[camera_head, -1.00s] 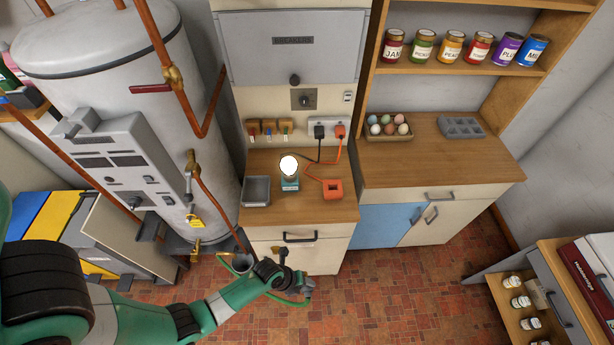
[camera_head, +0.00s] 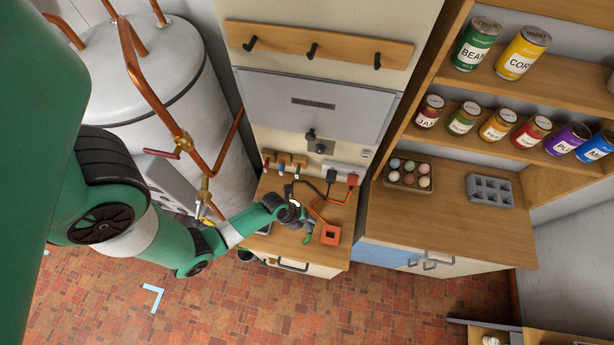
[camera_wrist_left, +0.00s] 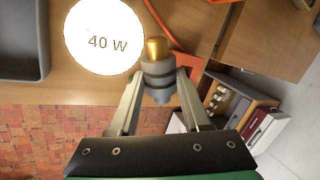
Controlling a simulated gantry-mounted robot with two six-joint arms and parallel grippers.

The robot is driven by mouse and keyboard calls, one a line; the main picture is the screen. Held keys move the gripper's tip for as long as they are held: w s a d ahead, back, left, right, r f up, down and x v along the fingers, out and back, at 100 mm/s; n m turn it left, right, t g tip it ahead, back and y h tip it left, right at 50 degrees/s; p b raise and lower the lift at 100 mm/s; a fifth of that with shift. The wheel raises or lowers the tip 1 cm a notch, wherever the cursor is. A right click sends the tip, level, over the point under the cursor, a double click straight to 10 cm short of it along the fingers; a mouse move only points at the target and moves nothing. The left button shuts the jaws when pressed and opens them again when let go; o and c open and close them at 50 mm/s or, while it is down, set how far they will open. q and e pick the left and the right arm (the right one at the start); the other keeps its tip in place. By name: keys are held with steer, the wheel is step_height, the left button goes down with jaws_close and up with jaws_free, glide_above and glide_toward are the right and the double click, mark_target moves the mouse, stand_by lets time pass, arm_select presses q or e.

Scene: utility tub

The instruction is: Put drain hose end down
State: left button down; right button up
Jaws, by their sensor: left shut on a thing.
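My left gripper (camera_head: 293,214) is over the wooden counter (camera_head: 345,215) in the head view. In the left wrist view the left gripper (camera_wrist_left: 160,92) is shut on a grey ribbed fitting with a brass tip, which looks like the drain hose end (camera_wrist_left: 157,68). The brass tip points away from the gripper, above the counter top. Whether it touches the counter I cannot tell. Any hose behind the fitting is hidden. My right gripper is not in view.
A glowing 40 W bulb (camera_wrist_left: 103,38) is close beside the held fitting. A grey tray (camera_wrist_left: 22,40) lies left of it. An orange block (camera_head: 330,236) with its cable is to the right. The tank (camera_head: 165,70) stands left. Tiled floor (camera_head: 230,310) lies in front.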

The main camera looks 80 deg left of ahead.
mark_target(305, 226)
arm_select(q)
steer(key=f+b, duration=0.3)
steer(key=f, duration=0.1)
steer(key=shift+s+d+b, duration=0.15)
steer(key=shift+d+b, duration=0.05)
steer(key=shift+b, duration=0.2)
steer(key=shift+f+b, duration=0.8)
steer(key=shift+f, duration=1.25)
steer(key=shift+f, duration=0.15)
steer(key=c, duration=0.6)
jaws_free()
steer(key=shift+c, duration=0.2)
